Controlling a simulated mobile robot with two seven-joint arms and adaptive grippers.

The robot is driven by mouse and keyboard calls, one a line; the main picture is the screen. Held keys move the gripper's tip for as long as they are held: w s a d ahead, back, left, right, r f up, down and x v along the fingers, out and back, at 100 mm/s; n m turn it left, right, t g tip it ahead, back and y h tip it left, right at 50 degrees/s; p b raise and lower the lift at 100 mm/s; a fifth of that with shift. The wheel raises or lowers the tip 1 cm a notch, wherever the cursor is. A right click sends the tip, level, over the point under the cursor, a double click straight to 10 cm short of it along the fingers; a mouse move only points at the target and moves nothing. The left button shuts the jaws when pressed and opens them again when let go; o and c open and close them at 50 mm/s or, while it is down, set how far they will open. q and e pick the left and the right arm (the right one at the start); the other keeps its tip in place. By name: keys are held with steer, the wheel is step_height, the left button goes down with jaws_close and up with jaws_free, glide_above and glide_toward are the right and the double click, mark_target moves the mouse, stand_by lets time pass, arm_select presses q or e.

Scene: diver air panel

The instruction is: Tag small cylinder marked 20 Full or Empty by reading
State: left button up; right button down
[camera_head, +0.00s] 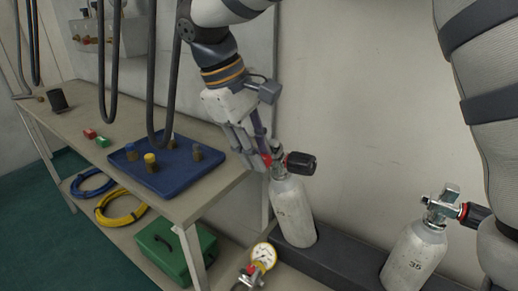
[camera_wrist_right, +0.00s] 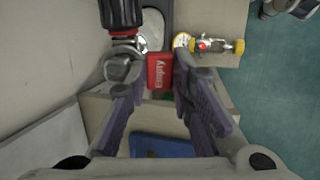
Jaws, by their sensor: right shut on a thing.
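My right gripper (camera_head: 262,160) is shut on a red tag (camera_wrist_right: 160,72) that reads "Empty" in the right wrist view. In the head view the tag (camera_head: 267,159) is beside the valve of a grey cylinder (camera_head: 293,212); whether it touches the valve is unclear. No number shows on this cylinder. Its black knob (camera_head: 300,163) points right. Another grey cylinder (camera_head: 413,259), marked 35, stands to the right. A gauge (camera_head: 264,256) with a round white dial is low in front of the first cylinder; its reading is too small to tell. My left gripper is not in view.
A bench (camera_head: 207,133) at left holds a blue tray (camera_head: 190,180) with several small fittings. A green case (camera_head: 160,255) and coiled hoses lie on the lower shelf. Dark hoses hang over the bench.

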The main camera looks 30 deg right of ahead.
steer(key=shift+a+f, duration=0.3)
steer(key=shift+f, duration=0.25)
steer(key=c, duration=1.6)
jaws_free()
steer(key=shift+o, duration=1.4)
steer(key=shift+w+a, duration=0.2)
steer(key=shift+d+r, duration=0.1)
steer(key=shift+s+d+r, duration=0.1)
steer(key=shift+r, duration=0.05)
steer(key=v, duration=0.7)
steer(key=shift+r, duration=0.4)
